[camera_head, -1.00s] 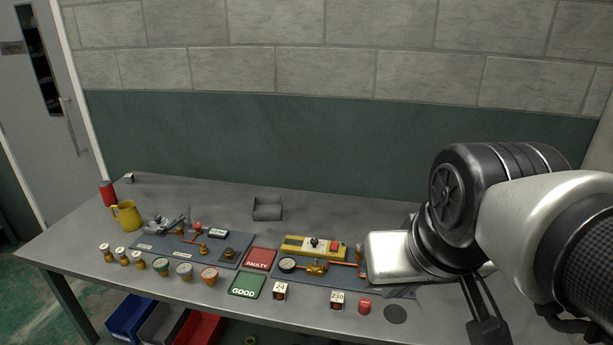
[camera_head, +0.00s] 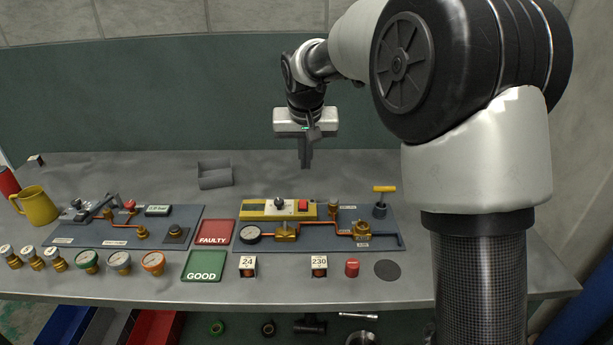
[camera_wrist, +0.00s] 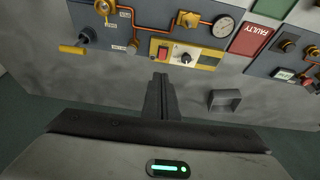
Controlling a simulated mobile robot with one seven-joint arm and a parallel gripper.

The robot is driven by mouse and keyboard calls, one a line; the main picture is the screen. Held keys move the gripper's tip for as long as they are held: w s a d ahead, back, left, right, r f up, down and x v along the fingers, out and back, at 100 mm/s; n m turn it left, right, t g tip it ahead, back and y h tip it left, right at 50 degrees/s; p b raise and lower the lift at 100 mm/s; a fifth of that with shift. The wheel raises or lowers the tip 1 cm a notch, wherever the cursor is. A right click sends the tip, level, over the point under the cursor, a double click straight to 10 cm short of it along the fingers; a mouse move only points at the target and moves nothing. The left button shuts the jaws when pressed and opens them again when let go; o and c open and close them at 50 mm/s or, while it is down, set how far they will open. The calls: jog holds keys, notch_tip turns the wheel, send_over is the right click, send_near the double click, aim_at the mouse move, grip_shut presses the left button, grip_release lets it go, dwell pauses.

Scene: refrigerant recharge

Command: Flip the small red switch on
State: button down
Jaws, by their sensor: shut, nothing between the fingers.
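The small red switch (camera_head: 303,205) is a red square on the right part of a yellow box (camera_head: 256,212), beside a black knob (camera_head: 279,203). The wrist view also shows the switch (camera_wrist: 164,53), just past my fingertips. Whether it stands on or off is too small to tell. My gripper (camera_head: 306,165) points down, shut and empty, above the table behind the yellow box. Its fingers (camera_wrist: 160,76) appear apart from the switch in the wrist view.
A gauge (camera_head: 251,233), copper pipes and a yellow T-handle (camera_head: 384,190) crowd the board around the box. A grey open box (camera_head: 214,183) stands at the back left. The FAULTY tray (camera_head: 215,241) lies left of the board. The table behind the yellow box is mostly clear.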

aim_at(302, 201)
jog(key=w+f, duration=0.2)
jog(key=f, duration=0.1)
jog(key=shift+w+a, duration=0.4)
jog(key=x, duration=0.4)
jog(key=b+x, duration=0.1)
jog(key=x, duration=0.4)
jog(key=b+x, duration=0.1)
jog(key=x, duration=0.4)
jog(key=shift+s+f, duration=0.1)
jog(key=shift+s, duration=0.25)
